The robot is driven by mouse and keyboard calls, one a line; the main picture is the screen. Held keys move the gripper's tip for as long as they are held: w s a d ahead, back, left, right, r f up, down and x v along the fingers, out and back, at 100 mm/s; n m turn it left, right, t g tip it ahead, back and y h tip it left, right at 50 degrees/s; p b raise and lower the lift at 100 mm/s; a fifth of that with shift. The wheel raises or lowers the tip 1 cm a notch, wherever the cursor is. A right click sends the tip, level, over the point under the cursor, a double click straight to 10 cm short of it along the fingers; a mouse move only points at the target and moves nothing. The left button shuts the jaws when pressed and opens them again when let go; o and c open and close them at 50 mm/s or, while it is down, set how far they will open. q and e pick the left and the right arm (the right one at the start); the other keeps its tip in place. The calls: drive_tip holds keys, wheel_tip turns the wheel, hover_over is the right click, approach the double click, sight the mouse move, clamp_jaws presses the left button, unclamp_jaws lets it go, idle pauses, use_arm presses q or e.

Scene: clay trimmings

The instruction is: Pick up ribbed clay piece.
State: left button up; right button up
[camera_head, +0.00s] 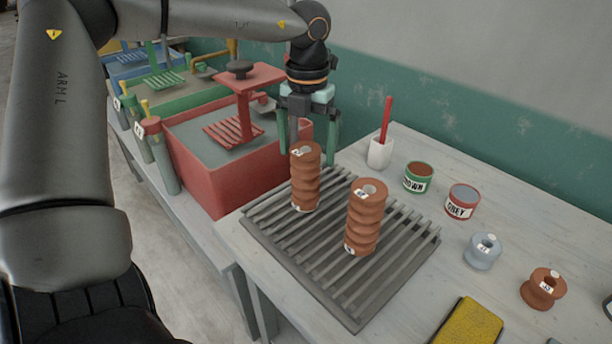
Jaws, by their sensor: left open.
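Two brown ribbed clay pieces stand upright on a grey slatted rack (400,268). One ribbed piece (305,182) is at the back left of the rack, and the other ribbed piece (366,218) is nearer the middle. Both carry small white number labels. My left gripper (309,150) points down with its green fingers spread apart at the upper part of the back-left piece. That piece's top shows between the fingers; whether they touch it, or stand just behind it, I cannot tell. My right gripper is not in view.
A red bin (226,180) with a press stands left of the rack. A white cup (379,153) with a red stick, a green-banded can (418,177), a red-banded can (461,201), a grey spool (482,251), a brown spool (543,288) and a yellow sponge (469,325) stand to the right.

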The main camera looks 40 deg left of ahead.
sight(306, 171)
use_arm(q)
drive_tip(key=f, duration=0.4)
drive_tip(key=f+p, duration=0.1)
drive_tip(key=f, duration=0.1)
drive_tip(key=shift+w+a+f, duration=0.15)
drive_tip(key=shift+a+f, duration=0.1)
drive_tip(key=shift+a, duration=0.1)
clamp_jaws()
idle(0.6)
drive_tip(key=shift+r, duration=0.1)
